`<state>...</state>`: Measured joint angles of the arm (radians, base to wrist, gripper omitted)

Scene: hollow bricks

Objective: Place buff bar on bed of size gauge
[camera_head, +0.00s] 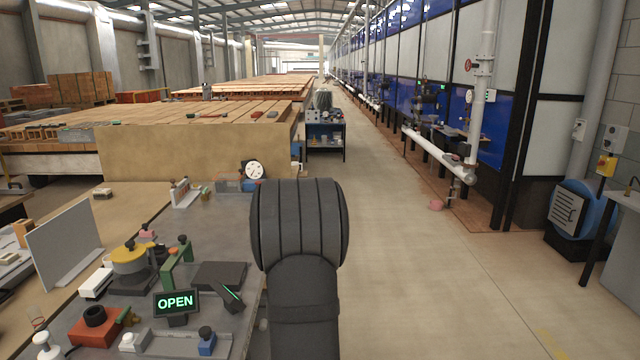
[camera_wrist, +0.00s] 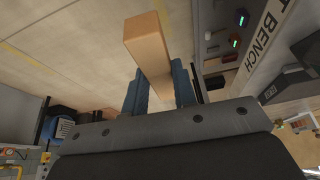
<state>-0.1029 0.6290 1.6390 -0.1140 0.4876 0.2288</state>
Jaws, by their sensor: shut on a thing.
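A buff bar (camera_wrist: 147,42) is between the two blue fingers of my gripper (camera_wrist: 160,82) in the wrist view. The gripper is shut on it, and the bar sticks out past the fingertips toward the top of the picture. In the head view my dark arm hides the gripper and the bar. A low grey fixture with a flat bed (camera_head: 165,343) and a blue knob at its right end stands at the bench front. A small display (camera_head: 176,303) reading OPEN is just behind it. I cannot tell for certain whether this fixture is the size gauge.
Open floor (camera_head: 430,270) lies right of my arm.

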